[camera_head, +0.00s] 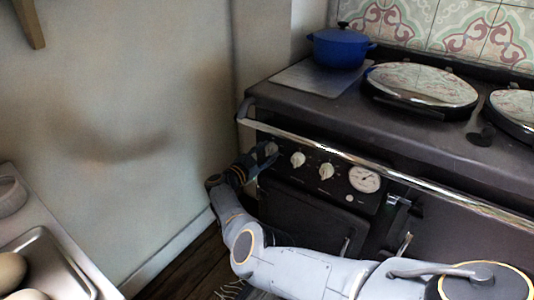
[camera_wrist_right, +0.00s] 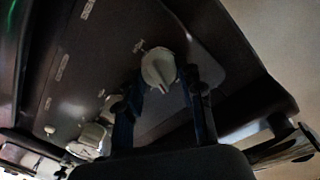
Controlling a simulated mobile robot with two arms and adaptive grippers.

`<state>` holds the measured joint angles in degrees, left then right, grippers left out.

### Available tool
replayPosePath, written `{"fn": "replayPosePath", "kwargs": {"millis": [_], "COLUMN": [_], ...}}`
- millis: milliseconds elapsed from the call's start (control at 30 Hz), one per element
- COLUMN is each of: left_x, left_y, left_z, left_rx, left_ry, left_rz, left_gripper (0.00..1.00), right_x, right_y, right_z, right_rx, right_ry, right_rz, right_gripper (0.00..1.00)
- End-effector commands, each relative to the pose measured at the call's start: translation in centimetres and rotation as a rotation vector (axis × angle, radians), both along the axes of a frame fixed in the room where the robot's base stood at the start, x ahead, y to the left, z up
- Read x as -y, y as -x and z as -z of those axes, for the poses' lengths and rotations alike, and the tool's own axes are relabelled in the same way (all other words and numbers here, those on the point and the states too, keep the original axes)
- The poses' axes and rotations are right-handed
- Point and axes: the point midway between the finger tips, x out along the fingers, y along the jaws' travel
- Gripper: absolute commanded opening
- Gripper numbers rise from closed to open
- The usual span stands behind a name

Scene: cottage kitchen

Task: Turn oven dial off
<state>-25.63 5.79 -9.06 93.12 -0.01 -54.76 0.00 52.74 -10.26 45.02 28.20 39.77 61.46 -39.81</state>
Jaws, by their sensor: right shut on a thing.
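The oven (camera_head: 380,125) is a black range cooker with a row of white dials on its front panel, below a steel rail. My right gripper (camera_head: 258,163) is at the leftmost dial (camera_head: 271,149), which it partly covers in the head view. In the right wrist view this dial (camera_wrist_right: 158,66) sits between the two fingers of the gripper (camera_wrist_right: 160,82), which is shut on it. The middle dial (camera_head: 297,159) and right dial (camera_head: 326,171) are clear of the gripper. My left gripper is not in view.
A round gauge (camera_head: 364,179) is right of the dials. The steel rail (camera_head: 340,153) runs just above the panel. A blue pot (camera_head: 340,48) and lidded hotplates (camera_head: 420,87) are on top. A counter with a metal tray (camera_head: 62,268) stands at lower left.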

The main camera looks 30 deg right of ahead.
Motion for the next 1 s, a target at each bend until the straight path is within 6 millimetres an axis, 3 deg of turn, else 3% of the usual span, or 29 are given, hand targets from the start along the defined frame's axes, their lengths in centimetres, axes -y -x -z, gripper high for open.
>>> {"fn": "replayPosePath", "kwargs": {"millis": [433, 1000], "left_x": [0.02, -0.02], "left_y": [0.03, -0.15], "left_z": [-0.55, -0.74], "left_rx": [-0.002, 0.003], "left_ry": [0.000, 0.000], "left_rz": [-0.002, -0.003], "left_gripper": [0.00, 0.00], "right_x": [-0.03, -0.04], "right_y": [-0.15, -0.14], "right_z": [-0.01, -0.01], "right_rx": [-0.270, -0.339], "right_ry": [0.113, 0.141], "right_rz": [-0.002, -0.001], "right_gripper": [0.06, 0.06]}}
